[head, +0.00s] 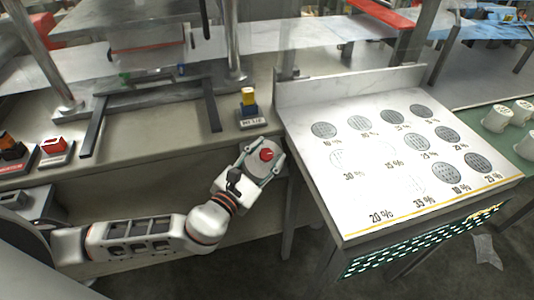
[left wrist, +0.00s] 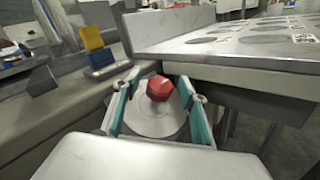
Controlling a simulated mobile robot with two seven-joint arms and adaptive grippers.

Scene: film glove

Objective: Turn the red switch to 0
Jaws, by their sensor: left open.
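The red switch (head: 267,155) is a small faceted red knob on a pale round plate at the bench's front side. In the left wrist view the knob (left wrist: 159,89) shows between my two teal-lined fingers, and the round plate (left wrist: 155,120) lies around and below it. My left gripper (head: 263,160) is open, with one finger on each side of the knob and a gap on both sides. I cannot tell how far the fingertips reach past it. No markings on the plate are readable. My right gripper is not in view.
A yellow and blue block (head: 249,101) stands on the bench just behind the switch. A white slanted table (head: 310,165) with dotted discs is close on the right. Red box-shaped controls (head: 54,146) sit at the far left. The floor in front is open.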

